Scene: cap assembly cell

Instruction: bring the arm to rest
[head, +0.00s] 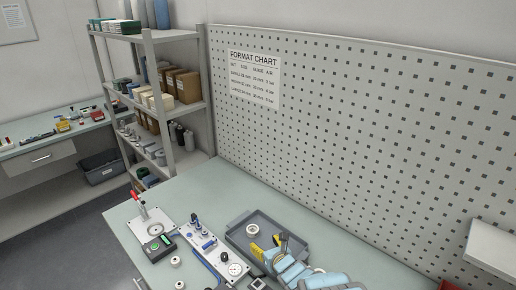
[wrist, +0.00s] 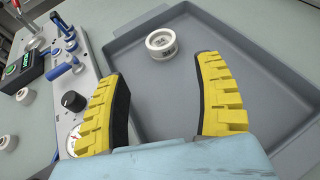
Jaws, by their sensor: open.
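My gripper (wrist: 165,95) is open, with two yellow ribbed fingers spread apart and nothing between their tips. It hangs over the grey tray (wrist: 258,43). A white ring-shaped part (wrist: 161,43) lies in the tray, beyond the fingertips and apart from them. In the head view my gripper (head: 265,250) shows as yellow fingers over the tray (head: 236,236), at the end of my light blue arm. The white ring (head: 252,230) sits near the tray's left side there.
Left of the tray stands a fixture plate (head: 205,245) with blue clamps and a black knob (wrist: 73,101). A red-handled lever (head: 139,204) and a green-lit box (wrist: 21,69) stand farther left. Loose white rings (head: 175,262) lie on the bench. A pegboard (head: 360,120) rises behind.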

